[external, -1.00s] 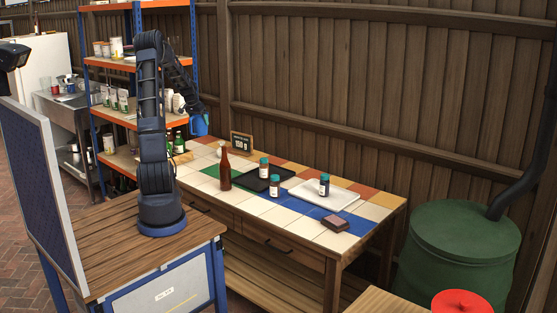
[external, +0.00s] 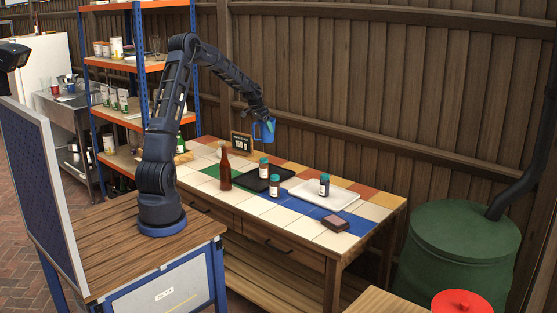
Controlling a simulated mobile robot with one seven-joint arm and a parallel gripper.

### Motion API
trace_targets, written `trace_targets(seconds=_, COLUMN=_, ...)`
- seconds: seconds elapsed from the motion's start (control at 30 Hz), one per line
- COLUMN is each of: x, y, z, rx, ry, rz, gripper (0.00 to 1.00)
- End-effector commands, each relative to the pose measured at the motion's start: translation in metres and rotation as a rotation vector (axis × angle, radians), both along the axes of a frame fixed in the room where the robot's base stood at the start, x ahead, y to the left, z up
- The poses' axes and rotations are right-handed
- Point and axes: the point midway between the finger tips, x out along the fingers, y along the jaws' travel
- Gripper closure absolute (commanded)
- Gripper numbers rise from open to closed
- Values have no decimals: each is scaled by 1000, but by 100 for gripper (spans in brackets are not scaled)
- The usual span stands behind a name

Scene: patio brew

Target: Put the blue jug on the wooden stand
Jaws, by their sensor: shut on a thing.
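The blue jug (external: 264,132) hangs in the air above the back of the tiled table. My gripper (external: 262,117) is shut on the jug near its top, and the jug looks about upright. The fingers are small and dark here, so the exact grip is hard to see. I cannot identify the wooden stand for certain. A small brown block (external: 337,223) lies on the front right of the table. A tan, wood-coloured piece (external: 183,157) shows at the table's left end, partly behind my arm.
On the tiled table (external: 372,212) stand a brown bottle (external: 225,172), a black tray (external: 254,185), a white tray (external: 340,199), several dark jars with teal lids (external: 275,180) and a small sign (external: 242,142). A wooden fence (external: 400,90) rises behind. The right end has bare tiles.

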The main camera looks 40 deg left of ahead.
Motion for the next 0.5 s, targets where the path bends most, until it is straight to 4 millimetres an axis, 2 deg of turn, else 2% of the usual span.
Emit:
trace_targets(seconds=0.03, x=6, y=-24, z=-1, rx=-1, ry=0, rz=-32, gripper=44)
trace_targets(seconds=0.3, x=23, y=-140, z=-5, rx=-1, ry=0, rz=-180, gripper=44)
trace_targets(seconds=0.5, x=26, y=-226, z=-8, rx=-1, ry=0, rz=-290, gripper=44)
